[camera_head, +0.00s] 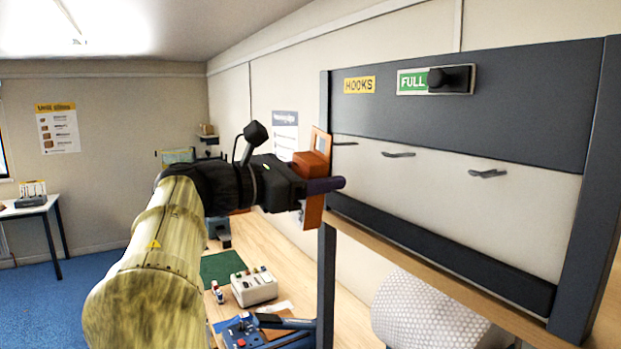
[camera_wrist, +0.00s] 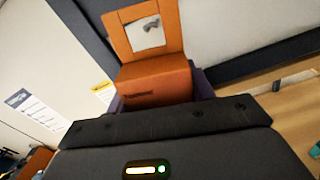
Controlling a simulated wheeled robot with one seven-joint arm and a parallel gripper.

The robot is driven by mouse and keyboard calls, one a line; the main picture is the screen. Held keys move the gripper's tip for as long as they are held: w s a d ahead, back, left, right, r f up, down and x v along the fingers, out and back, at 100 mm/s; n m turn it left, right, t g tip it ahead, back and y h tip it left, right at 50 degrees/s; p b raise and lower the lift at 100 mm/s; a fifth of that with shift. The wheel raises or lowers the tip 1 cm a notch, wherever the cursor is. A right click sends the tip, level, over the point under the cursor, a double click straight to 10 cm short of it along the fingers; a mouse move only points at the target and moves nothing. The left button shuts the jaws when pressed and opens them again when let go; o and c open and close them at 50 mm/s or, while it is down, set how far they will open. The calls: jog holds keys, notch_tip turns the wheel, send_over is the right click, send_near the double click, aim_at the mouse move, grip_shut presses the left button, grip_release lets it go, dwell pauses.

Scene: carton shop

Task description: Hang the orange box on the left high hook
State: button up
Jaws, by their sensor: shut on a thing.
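The orange box (camera_head: 314,212) is held in my gripper (camera_head: 325,186), in front of the left end of the hook board. Its hang tab (camera_head: 321,141) stands up with a cut-out window. In the wrist view the orange box (camera_wrist: 155,82) sits between the purple fingers, tab upward. A grey shape, perhaps a hook, shows through the tab window (camera_wrist: 133,36); I cannot tell whether it passes through. The left hook (camera_head: 345,143) shows just right of the tab in the head view. The middle hook (camera_head: 398,154) and right hook (camera_head: 488,173) are bare.
The dark-framed board (camera_head: 460,107) carries a HOOKS label (camera_head: 360,85) and a green FULL sign (camera_head: 412,81). A bubble-wrap roll (camera_head: 430,312) lies below it. A wooden bench (camera_head: 262,245) behind my arm holds a white control box (camera_head: 254,287) and tools.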

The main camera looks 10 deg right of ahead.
aim_at(350, 177)
jog(key=shift+b+x, duration=0.3)
jog(key=shift+x, duration=1.4)
jog(key=shift+d+f, duration=0.2)
jog(key=shift+f, duration=0.2)
jog(key=shift+s+d+f+b, duration=0.1)
jog(key=shift+f+b, duration=0.05)
jog(key=shift+b, duration=0.15)
jog(key=o, duration=1)
jog(key=shift+o, duration=0.6)
jog(key=shift+w, duration=0.3)
jog(key=shift+s+d, duration=0.1)
jog(key=shift+s, duration=0.2)
